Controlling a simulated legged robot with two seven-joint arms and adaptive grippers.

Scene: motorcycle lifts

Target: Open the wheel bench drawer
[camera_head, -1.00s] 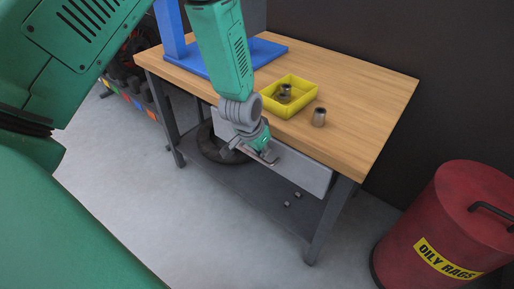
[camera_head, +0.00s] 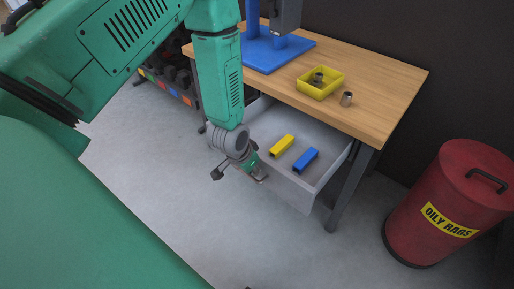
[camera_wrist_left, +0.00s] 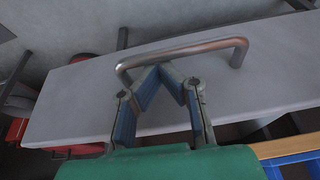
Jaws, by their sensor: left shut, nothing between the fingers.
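The wheel bench drawer (camera_head: 325,172) is a grey open-topped box under the wooden bench top, and it stands well out from the bench. Its metal bar handle (camera_wrist_left: 185,52) shows on the flat front in the left wrist view. My left gripper (camera_head: 258,176) is at the drawer front. In the left wrist view its fingers (camera_wrist_left: 160,70) meet at the tips, shut and empty, right by the handle bar. Whether the tips are hooked behind the bar or only beside it, I cannot tell. My right gripper is not in view.
A yellow block (camera_head: 281,147) and a blue block (camera_head: 305,160) lie in the drawer. A red oily rags bin (camera_head: 440,205) stands right. Floor in front is clear.

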